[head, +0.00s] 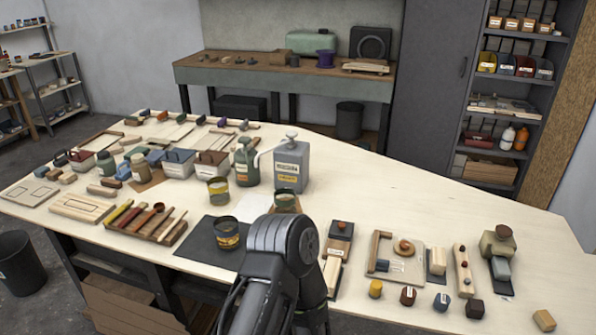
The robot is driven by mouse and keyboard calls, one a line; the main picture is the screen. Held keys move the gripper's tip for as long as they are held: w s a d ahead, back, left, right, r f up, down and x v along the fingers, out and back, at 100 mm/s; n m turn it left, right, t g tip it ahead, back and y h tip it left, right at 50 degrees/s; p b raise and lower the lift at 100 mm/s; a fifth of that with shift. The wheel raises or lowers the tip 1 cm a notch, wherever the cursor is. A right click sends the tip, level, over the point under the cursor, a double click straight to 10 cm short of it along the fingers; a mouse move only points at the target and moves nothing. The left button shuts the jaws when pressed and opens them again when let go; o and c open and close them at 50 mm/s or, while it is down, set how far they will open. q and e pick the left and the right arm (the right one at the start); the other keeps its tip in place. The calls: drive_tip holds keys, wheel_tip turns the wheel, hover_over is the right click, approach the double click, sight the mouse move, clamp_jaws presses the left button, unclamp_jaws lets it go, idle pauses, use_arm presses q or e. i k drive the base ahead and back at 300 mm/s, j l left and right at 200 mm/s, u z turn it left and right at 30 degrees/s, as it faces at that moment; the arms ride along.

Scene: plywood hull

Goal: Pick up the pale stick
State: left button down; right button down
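Several short sticks lie side by side on a wooden rack (143,235) at the table's front left. One is yellow-green, one is red, and the ones to the right are paler. A pale stick (173,224) lies at the rack's right end. A pale wooden piece (331,277) lies just right of my dark arm, partly hidden by it. I cannot tell for certain which one the task means. Only dark arm links of mine show at the bottom centre. No gripper fingers are visible in the head view.
A dark mat with a yellow-banded can (227,234) lies between the rack and my arm. A grey canister (291,165) and a green canister (246,165) stand behind. Blocks and small jars crowd the front right. The table's middle right (420,205) is clear.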

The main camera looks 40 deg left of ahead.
sight(184, 214)
drive_tip(key=i+j, duration=0.1)
drive_tip(key=j, duration=0.25)
drive_tip(key=i+j+u, duration=0.15)
drive_tip(key=j, duration=0.55)
drive_tip(key=i+j+u, duration=0.15)
drive_tip(key=j, duration=0.15)
drive_tip(key=k+j+u, duration=0.15)
drive_tip(key=j, duration=0.8)
drive_tip(key=j+u, duration=0.2)
drive_tip(key=j, duration=0.7)
